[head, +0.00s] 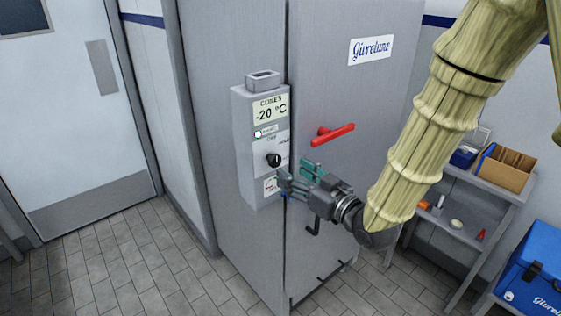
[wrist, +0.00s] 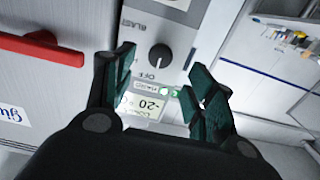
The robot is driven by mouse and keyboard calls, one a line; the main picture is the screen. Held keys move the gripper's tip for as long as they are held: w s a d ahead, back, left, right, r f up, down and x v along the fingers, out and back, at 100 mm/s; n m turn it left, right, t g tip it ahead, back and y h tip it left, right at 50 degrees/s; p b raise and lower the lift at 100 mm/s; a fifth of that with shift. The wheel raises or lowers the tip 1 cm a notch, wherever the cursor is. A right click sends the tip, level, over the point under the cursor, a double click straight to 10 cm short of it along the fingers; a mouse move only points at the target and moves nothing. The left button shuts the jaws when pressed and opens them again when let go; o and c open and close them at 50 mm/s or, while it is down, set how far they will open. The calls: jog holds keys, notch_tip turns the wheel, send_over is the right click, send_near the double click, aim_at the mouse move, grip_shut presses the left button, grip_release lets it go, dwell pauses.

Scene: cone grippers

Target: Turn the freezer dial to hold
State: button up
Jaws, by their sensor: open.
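The freezer dial (head: 273,159) is a small black knob on the grey control box (head: 243,150), below a display reading -20 °C. Lettering for "OFF" and "HOLD" shows near it. In the wrist view the dial (wrist: 159,57) appears upside down, beyond and between my fingers, with a light pointer mark on it toward the "OFF" lettering. My gripper (head: 283,178) is open, with green-padded fingers just right of and below the dial in the head view. In the wrist view my gripper (wrist: 165,80) shows its fingers spread apart, with nothing between them. I cannot see any contact with the dial.
A red door handle (head: 333,134) sticks out from the freezer door (head: 350,90), above my gripper. A shelf at right holds a cardboard box (head: 507,167). A blue cooler (head: 540,275) stands at the lower right. The tiled floor at left is clear.

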aim_at(277, 162)
jog(key=shift+p+x, duration=0.8)
jog(key=shift+x, duration=2.15)
jog(key=shift+c, duration=0.3)
jog(key=c, duration=1)
